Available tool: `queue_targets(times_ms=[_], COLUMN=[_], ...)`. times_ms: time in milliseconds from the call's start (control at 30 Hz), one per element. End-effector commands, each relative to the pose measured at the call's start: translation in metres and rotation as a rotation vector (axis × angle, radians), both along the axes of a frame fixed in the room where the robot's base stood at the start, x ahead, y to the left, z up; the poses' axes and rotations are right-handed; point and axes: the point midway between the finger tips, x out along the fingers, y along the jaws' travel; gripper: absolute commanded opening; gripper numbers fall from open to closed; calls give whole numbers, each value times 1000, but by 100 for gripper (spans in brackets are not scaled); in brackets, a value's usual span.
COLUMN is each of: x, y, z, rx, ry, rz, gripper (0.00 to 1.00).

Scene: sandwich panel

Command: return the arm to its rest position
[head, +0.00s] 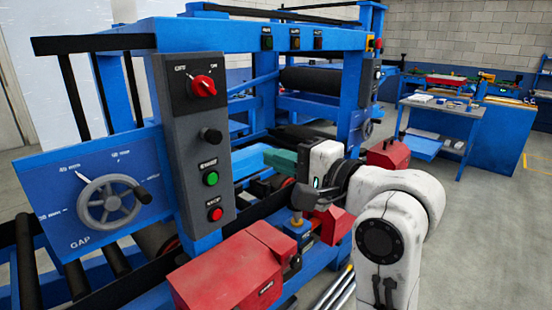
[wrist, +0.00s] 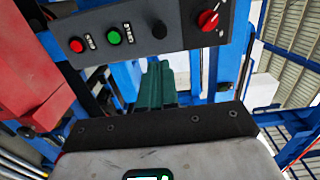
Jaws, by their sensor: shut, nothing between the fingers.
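My gripper (head: 270,156) is shut and empty, at the end of my white arm in the middle of the head view. Its teal fingers point left, toward the machine, to the right of the grey control panel (head: 198,140). In the wrist view the two fingers (wrist: 158,68) lie side by side with nothing between them. The panel also shows at the top of the wrist view (wrist: 137,22), with its red rotary switch, black knob, green button and red button. My arm is bent and reaches in from the lower right. I see no contact between gripper and machine.
A blue machine frame (head: 220,38) with rollers fills the left and middle. A handwheel (head: 108,203) is at left. Red housings (head: 232,268) stand low in front, and another (head: 388,154) is beside my arm. Open grey floor (head: 490,220) lies at right, before a blue workbench (head: 440,108).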

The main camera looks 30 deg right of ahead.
Motion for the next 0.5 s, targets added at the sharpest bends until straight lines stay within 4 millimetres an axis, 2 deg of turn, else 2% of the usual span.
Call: queue_targets(times_ms=[233, 300, 367, 467, 500], x=[0, 0, 0, -4, -8], y=[0, 0, -1, -4, -5], z=[-1, -8, -23, -70, -94], rx=[-1, -16, -49, -157, -216], ry=[1, 12, 36, 110, 150], rz=[0, -3, -8, -18, -19], gripper=[0, 0, 0, 0, 0])
